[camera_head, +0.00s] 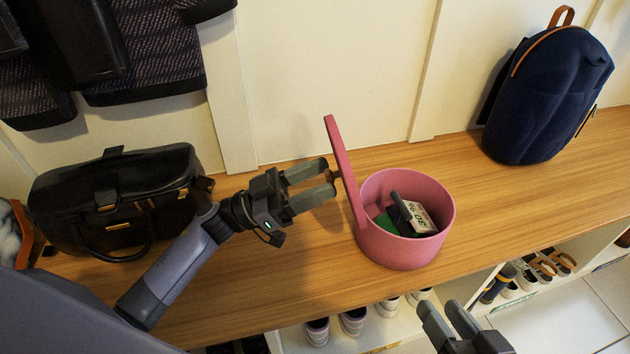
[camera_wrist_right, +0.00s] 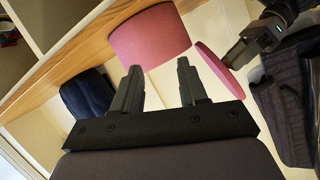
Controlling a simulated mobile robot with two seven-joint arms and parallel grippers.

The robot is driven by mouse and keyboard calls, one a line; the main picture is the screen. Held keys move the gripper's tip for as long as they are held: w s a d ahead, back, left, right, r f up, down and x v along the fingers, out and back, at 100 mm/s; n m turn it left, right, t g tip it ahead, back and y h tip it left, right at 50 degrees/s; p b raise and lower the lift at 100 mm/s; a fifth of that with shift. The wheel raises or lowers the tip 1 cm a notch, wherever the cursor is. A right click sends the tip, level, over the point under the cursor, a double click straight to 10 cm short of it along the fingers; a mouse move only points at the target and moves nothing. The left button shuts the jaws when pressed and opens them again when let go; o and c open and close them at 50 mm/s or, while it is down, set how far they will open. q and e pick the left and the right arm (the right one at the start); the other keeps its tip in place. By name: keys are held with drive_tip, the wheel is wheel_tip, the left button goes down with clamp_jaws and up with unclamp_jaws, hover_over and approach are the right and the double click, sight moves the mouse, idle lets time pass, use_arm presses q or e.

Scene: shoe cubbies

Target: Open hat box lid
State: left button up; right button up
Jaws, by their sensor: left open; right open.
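The pink round hat box (camera_head: 400,250) stands upright on the wooden bench top, its mouth uncovered, with a few small items inside. Its pink lid (camera_head: 345,170) stands on edge, tilted, at the box's left side. My left gripper (camera_head: 328,180) is open at the lid's outer face, its fingertips near a small knob there; I cannot tell whether they touch it. My right gripper (camera_head: 448,312) is open and empty in front of the bench, below the box. The right wrist view also shows the box (camera_wrist_right: 150,35), the lid (camera_wrist_right: 220,70) and the right gripper's fingers (camera_wrist_right: 158,80).
A black leather bag (camera_head: 120,195) sits on the bench at left. A navy backpack (camera_head: 550,95) stands at the right. Dark coats (camera_head: 150,45) hang at upper left.

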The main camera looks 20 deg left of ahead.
sight(337, 175)
use_arm(q)
clamp_jaws()
drive_tip(key=r+y+p, duration=0.1)
drive_tip(key=p, duration=0.3)
drive_tip(key=d+g+y+p, duration=0.1)
drive_tip(key=p, duration=0.3)
drive_tip(key=shift+w+d+r+p, duration=0.25)
drive_tip(key=shift+w+r+p, duration=0.1)
drive_tip(key=shift+w+r, duration=0.05)
drive_tip(key=shift+f, duration=0.15)
use_arm(e)
drive_tip(key=s+d+r+h, duration=0.1)
drive_tip(key=d+h, duration=0.2)
drive_tip(key=d, duration=0.2)
drive_tip(key=shift+s+d+r+n+g+h, duration=0.2)
drive_tip(key=shift+s+d+n+g+h, duration=0.1)
drive_tip(key=shift+s+d+n, duration=0.1)
